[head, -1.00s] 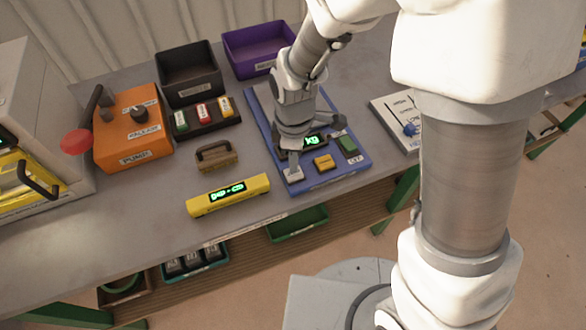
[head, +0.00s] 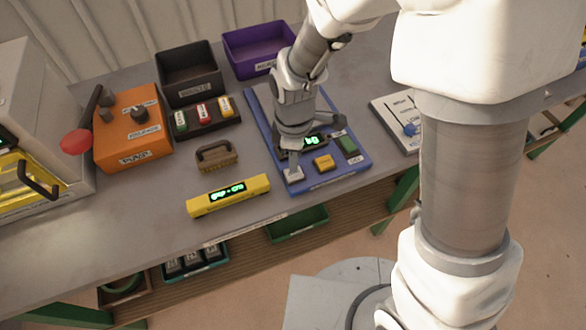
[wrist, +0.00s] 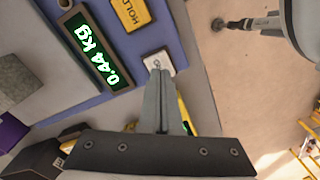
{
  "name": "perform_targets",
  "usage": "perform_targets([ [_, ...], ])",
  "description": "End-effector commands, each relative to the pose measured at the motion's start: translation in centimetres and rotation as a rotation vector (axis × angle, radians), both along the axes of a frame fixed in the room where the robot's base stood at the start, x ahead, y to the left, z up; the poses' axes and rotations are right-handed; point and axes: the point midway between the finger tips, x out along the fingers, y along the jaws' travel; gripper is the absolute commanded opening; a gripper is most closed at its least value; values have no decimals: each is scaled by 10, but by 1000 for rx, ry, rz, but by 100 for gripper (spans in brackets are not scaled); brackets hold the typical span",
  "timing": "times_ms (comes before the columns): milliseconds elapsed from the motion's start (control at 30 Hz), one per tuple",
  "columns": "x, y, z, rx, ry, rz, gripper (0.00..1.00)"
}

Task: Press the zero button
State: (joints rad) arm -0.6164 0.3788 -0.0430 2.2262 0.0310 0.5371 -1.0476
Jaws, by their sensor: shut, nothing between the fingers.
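The blue scale (head: 332,178) lies on the bench. Its display (wrist: 97,50) reads 0.44 kg in the wrist view. A white button (wrist: 163,62) sits at the scale's corner, beside the yellow HOLD button (wrist: 130,12). Its label is mostly hidden by my fingers, so I cannot read it fully. The white button also shows in the head view (head: 294,176), at the scale's near left corner. My gripper (wrist: 158,73) is shut and empty, its fingertips over the edge of the white button. I cannot tell whether they touch it.
A yellow bar with a green readout (head: 228,195) and a brown handled block (head: 216,156) lie to the left. An orange box (head: 132,130) stands farther left.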

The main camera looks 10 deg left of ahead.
Motion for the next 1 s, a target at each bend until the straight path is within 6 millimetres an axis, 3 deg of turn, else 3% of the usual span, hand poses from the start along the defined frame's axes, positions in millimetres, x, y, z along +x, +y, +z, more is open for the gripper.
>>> perform_targets([
  [1000, 0, 0, -14, 0, 0, -1, 0],
])
